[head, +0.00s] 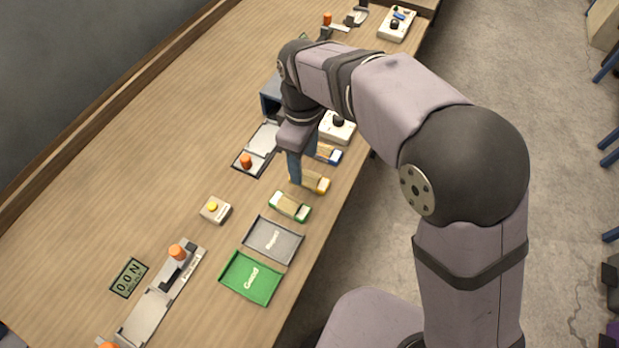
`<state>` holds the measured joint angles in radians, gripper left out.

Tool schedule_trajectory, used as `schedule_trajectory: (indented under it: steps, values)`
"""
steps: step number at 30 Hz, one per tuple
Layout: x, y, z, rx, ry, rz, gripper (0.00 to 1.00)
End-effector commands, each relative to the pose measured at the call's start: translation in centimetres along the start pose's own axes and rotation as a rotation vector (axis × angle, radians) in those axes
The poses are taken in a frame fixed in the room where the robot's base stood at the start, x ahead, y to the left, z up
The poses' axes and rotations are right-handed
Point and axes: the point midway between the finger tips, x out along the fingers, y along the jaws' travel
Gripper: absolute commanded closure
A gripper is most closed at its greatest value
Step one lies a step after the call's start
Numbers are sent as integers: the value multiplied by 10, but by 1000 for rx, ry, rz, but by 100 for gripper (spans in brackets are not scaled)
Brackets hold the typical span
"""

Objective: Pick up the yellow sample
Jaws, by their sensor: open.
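The yellow sample (317,182) lies on the wooden table near its right edge, a small tan block with yellow ends. My gripper (295,180) points down at the sample's left end and hides part of it. The jaws are open. From this view I cannot tell whether the fingers are around the sample or just beside it.
A green-ended sample (290,207) lies just in front and a blue-ended sample (328,154) just behind. A grey tray (273,241) and a green tray (250,278) stand nearer. A small box with a yellow button (215,210) is to the left.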

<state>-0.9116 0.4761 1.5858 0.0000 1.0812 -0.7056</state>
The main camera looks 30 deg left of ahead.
Motion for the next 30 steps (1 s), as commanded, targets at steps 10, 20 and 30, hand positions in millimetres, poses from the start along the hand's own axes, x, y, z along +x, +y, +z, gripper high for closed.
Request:
schedule_trajectory:
  steps: [10,20,30]
  values:
    - [26,-1,3,2,-2,-2,47]
    - [52,0,2,2,1,1,47]
    - [52,0,2,2,1,1,85]
